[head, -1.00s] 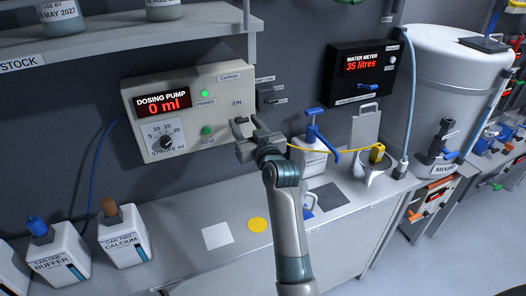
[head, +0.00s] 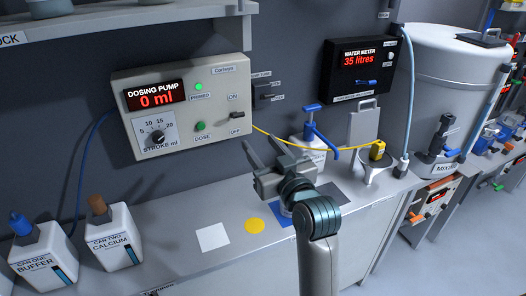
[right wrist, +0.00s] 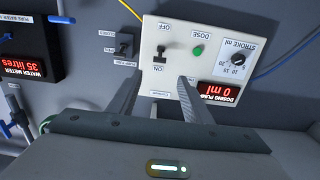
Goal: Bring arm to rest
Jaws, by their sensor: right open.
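My right gripper (head: 264,152) is open and empty in the head view. It hangs in the air above the bench, just right of and below the dosing pump's on/off switch (head: 237,115), and looks clear of it. In the right wrist view, the two fingers of the right gripper (right wrist: 158,88) are spread, with the upside-down dosing pump (right wrist: 210,30) beyond them. The dosing pump (head: 215,90) reads 0 ml and its PRIMED lamp (head: 198,86) is lit green. My left gripper is not in view.
The water meter (head: 365,88) reads 35 litres. A can with a blue pump top (head: 310,132) stands behind my right gripper. CAN TWO CALCIUM (head: 115,238) stands at lower left. The bench around the white square (head: 212,237) is free.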

